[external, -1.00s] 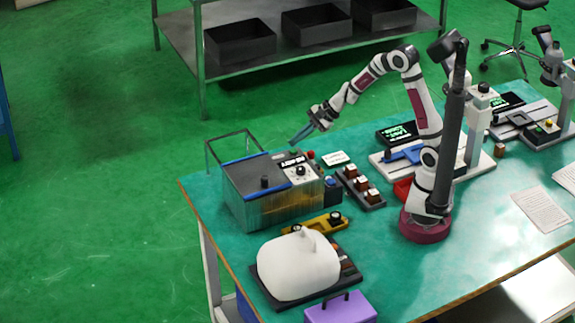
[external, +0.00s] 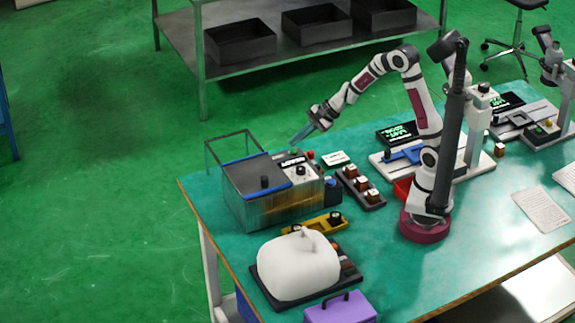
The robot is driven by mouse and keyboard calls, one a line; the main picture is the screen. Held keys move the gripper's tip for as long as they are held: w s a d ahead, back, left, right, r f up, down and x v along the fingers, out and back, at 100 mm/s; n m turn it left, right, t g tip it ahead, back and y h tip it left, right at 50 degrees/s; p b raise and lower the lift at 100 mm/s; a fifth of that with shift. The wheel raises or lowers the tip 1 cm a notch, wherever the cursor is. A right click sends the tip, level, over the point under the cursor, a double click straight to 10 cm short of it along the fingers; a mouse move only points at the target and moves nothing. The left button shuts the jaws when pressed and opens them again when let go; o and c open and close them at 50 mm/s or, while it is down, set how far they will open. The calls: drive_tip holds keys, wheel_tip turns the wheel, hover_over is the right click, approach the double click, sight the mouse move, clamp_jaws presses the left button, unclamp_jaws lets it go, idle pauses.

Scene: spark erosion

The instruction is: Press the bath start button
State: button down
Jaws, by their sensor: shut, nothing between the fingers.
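The bath (external: 265,193) is a grey box with a dark lid and amber lower walls, standing at the left end of the bench. Its control panel carries a small display (external: 291,161) and a dial (external: 300,172). A red knob or button (external: 311,154) shows at the panel's far right corner. I cannot make out which control is the start button. My gripper (external: 295,141) is shut and empty, pointing down and left. In the picture it appears just above the panel's back edge, apart from it.
A block rack (external: 359,188) stands right of the bath. A small white card (external: 335,159) lies behind the rack. A wire frame (external: 226,150) rises behind the bath.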

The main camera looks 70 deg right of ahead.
sight(296, 151)
drive_tip(key=shift+f, duration=0.1)
idle(0.3)
drive_tip(key=shift+f, duration=0.35)
drive_tip(key=shift+f, duration=0.45)
idle(0.6)
drive_tip(key=shift+r, duration=0.9)
drive_tip(key=shift+r, duration=2.5)
